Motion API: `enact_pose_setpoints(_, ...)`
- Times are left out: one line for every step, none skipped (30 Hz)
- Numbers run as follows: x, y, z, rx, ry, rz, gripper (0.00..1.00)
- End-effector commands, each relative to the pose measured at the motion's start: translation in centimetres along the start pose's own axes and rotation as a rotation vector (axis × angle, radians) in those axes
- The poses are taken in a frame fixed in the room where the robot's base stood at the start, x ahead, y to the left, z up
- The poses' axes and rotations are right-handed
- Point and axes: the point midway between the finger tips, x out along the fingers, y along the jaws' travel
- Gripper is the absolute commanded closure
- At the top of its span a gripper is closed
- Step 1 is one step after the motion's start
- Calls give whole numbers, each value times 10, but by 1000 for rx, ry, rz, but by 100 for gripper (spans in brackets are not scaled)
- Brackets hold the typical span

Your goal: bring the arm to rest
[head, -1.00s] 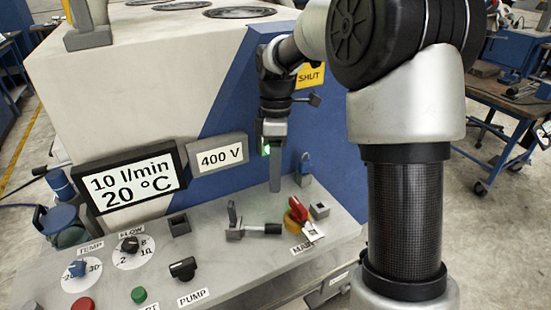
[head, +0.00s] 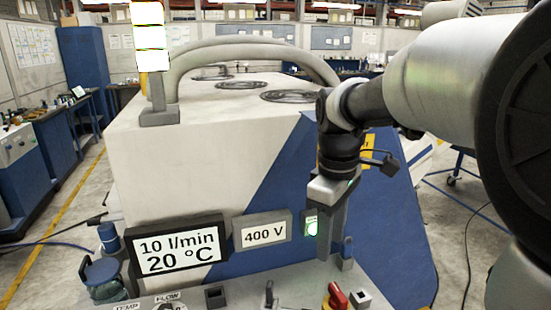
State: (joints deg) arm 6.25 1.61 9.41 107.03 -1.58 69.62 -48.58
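My arm (head: 440,75) comes in from the right edge of the head view, and its dark wrist (head: 340,140) hangs down in front of the blue part of the machine. My gripper (head: 332,240) points downward above the control panel, near the green light (head: 312,226). It looks clear of the panel's switches. I cannot tell from this angle whether its fingers are apart or together. Nothing is clearly held in it.
The white and blue machine (head: 160,170) fills the middle. Its displays read "10 l/min 20 °C" (head: 178,250) and "400 V" (head: 263,233). A red and yellow switch (head: 337,297) sits on the panel below my gripper. A light tower (head: 149,40) stands at the machine's left. Open floor lies at left and right.

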Motion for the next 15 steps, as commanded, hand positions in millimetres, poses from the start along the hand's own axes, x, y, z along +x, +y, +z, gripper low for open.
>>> enact_pose_setpoints(-22,-14,13,87,28,46,61)
enact_pose_setpoints(-30,-20,20,146,46,69,61)
enact_pose_setpoints(-38,-30,30,224,74,98,61)
enact_pose_setpoints(-44,-36,36,283,98,118,61)
enact_pose_setpoints(-49,-43,44,342,123,135,61)
enact_pose_setpoints(-55,-52,53,419,159,155,61)
enact_pose_setpoints(-58,-59,59,475,187,168,61)
enact_pose_setpoints(-61,-65,66,528,215,178,61)
enact_pose_setpoints(-63,-73,73,595,252,189,61)
enact_pose_setpoints(-64,-78,78,643,279,194,61)
enact_pose_setpoints(-65,-83,83,686,304,197,61)
enact_pose_setpoints(-65,-88,88,737,336,200,61)
enact_pose_setpoints(-65,-92,91,770,356,200,61)
enact_pose_setpoints(-64,-95,94,800,375,200,61)
enact_pose_setpoints(-64,-98,97,834,396,198,61)
